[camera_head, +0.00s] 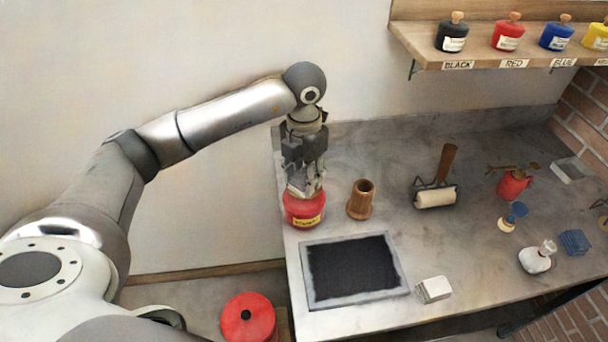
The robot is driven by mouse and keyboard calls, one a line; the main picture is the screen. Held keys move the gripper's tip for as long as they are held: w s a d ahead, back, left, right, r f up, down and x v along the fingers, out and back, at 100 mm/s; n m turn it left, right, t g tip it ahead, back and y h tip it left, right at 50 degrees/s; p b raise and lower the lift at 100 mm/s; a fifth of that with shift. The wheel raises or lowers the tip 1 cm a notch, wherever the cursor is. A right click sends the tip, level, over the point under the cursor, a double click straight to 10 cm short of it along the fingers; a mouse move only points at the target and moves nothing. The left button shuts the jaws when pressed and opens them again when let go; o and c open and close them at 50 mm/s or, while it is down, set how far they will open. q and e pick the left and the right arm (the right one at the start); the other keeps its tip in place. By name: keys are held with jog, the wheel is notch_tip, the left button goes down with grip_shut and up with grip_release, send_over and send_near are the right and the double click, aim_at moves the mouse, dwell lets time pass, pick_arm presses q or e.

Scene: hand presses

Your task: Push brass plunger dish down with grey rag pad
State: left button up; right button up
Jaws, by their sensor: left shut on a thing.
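A red can (304,210) with a yellow label stands upright at the left end of the grey worktop. My left gripper (304,180) points down right over it, its fingers closed. The grey rag pad and the brass plunger dish are between the fingertips and the can top, in a small pale and brownish area that is mostly hidden. I cannot make out the pad's outline, or whether the dish is up or pressed down. The fingertips look very close to the can top; touching or just apart I cannot tell. My right gripper is not in view.
A red-lidded bin (248,318) stands lower left.

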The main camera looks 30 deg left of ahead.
aim_at(304, 174)
pick_arm(q)
jog(key=shift+r+p, duration=1.5)
jog(key=shift+r, duration=1.5)
